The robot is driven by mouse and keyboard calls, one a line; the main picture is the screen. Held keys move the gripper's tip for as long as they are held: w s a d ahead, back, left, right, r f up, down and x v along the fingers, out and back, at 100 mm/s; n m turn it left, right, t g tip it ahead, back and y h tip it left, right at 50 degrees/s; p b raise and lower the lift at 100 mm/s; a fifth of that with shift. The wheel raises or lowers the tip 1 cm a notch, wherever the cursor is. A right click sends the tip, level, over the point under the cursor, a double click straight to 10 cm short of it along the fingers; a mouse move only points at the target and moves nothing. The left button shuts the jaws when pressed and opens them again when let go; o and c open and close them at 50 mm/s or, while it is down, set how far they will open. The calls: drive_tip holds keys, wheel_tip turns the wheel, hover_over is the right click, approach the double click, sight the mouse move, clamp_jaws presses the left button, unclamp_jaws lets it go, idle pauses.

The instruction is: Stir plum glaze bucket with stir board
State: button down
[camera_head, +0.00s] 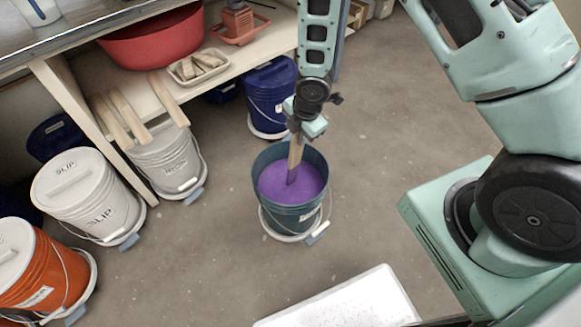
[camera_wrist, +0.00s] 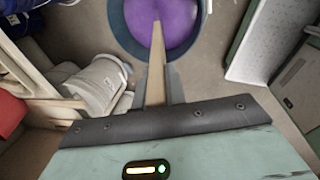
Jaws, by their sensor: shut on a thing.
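The plum glaze bucket (camera_head: 290,215) is a dark teal bucket on a white wheeled base, standing on the floor in the middle of the head view. Bright purple glaze (camera_head: 305,181) fills much of it, and the glaze also shows at the top of the wrist view (camera_wrist: 180,22). My gripper (camera_head: 297,136) is above the bucket, pointing down, and is shut on the wooden stir board (camera_head: 295,160). The board is slightly tilted, and its lower end is in the glaze, so the tip is hidden. In the wrist view the board (camera_wrist: 156,75) runs from the jaws into the purple.
White slip buckets (camera_head: 85,190) and an orange bucket (camera_head: 40,265) stand at the left. A blue bucket (camera_head: 270,95) is behind the plum one. More boards (camera_head: 125,112) lie on the shelf near a red basin (camera_head: 155,40). Floor right of the bucket is clear.

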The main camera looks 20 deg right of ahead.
wheel_tip(320, 180, up, 9)
drive_tip(key=s+p, duration=0.1)
drive_tip(key=p, duration=0.4)
drive_tip(key=shift+s+p, duration=0.4)
drive_tip(key=shift+a, duration=0.1)
idle(0.5)
wheel_tip(320, 180, up, 5)
drive_tip(key=p, duration=0.4)
drive_tip(key=shift+f, duration=0.1)
